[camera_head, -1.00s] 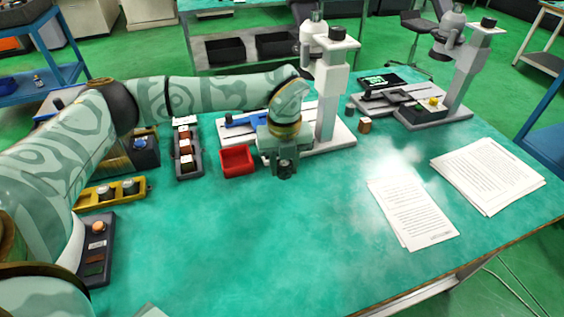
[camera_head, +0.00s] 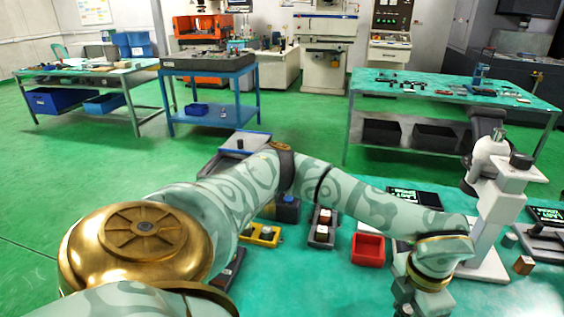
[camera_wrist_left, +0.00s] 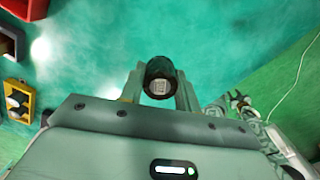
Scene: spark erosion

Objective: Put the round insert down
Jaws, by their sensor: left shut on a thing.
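The round insert (camera_wrist_left: 159,79) is a dark cylinder with a pale square mark on its end face. In the left wrist view it sits between the two fingers of my left gripper (camera_wrist_left: 160,92), which is shut on it. Below it is bare green tabletop. In the head view my left gripper (camera_head: 413,304) is at the bottom edge, partly cut off, just right of and nearer than the red bin (camera_head: 368,250). The insert cannot be made out there.
A dark tray (camera_head: 322,230) and a yellow holder (camera_head: 262,236) with round pieces lie to the left. Bare tabletop shows in the wrist view.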

